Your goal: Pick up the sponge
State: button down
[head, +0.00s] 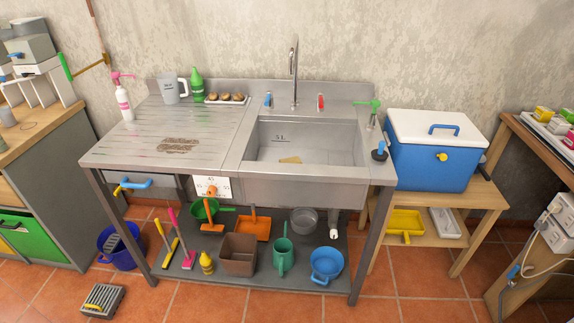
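A small flat tan-yellow piece (290,160) lies on the floor of the steel sink basin (330,158), near its front; it may be the sponge, but it is too small to be sure. Several small coloured blocks, among them a yellow one (543,113), sit on a tray at the far right edge; I cannot tell whether any is a sponge. My gripper is not in view.
A tall tap (294,70) rises behind the basin. On the drainboard (165,140) stand a pink-topped bottle (123,100), a jug (170,88) and a green bottle (197,84).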

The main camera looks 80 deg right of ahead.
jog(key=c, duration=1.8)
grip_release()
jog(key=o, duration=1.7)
